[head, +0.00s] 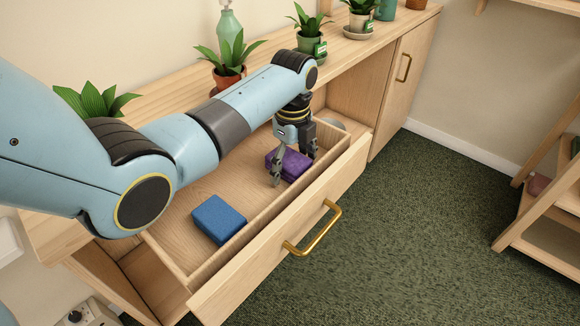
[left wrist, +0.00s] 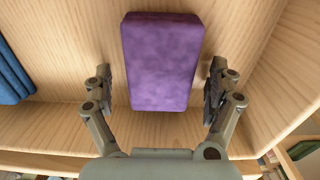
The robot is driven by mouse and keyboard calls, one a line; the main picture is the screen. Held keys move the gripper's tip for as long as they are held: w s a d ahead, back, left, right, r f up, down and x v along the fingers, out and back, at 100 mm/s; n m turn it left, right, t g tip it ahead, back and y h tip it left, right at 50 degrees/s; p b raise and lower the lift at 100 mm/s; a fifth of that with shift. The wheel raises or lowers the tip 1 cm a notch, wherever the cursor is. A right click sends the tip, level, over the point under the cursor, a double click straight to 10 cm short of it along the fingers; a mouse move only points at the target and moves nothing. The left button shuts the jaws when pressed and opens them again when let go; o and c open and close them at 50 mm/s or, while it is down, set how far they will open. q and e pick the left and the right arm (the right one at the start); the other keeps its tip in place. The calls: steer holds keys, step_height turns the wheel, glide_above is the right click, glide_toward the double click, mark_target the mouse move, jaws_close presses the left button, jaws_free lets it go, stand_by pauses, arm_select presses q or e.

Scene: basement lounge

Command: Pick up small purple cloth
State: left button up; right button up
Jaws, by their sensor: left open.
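The small purple cloth (head: 291,165) is a folded block lying on the floor of the open wooden drawer (head: 190,217), toward its right end. My left gripper (head: 294,170) reaches down into the drawer over the cloth, and hides part of it in the head view. In the left wrist view the purple cloth (left wrist: 162,62) lies between and ahead of the spread fingers of my left gripper (left wrist: 160,88). There is a gap on both sides, and the fingers are open and empty. My right gripper is in neither view.
A folded blue cloth (head: 218,219) lies in the drawer, left of the purple one; its edge shows in the left wrist view (left wrist: 14,75). The drawer front has a brass handle (head: 314,230). Potted plants (head: 229,68) stand on the cabinet top (head: 350,48). A wooden shelf (head: 545,190) stands at right.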

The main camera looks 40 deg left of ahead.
mark_target(292, 160)
arm_select(q)
steer(key=shift+f, duration=0.1)
steer(key=c, duration=1.2)
steer(key=shift+c, duration=0.2)
steer(key=shift+r, duration=0.3)
step_height(292, 160, up, 10)
steer(key=p, duration=0.2)
steer(key=shift+f+p, duration=0.25)
steer(key=shift+p, duration=0.05)
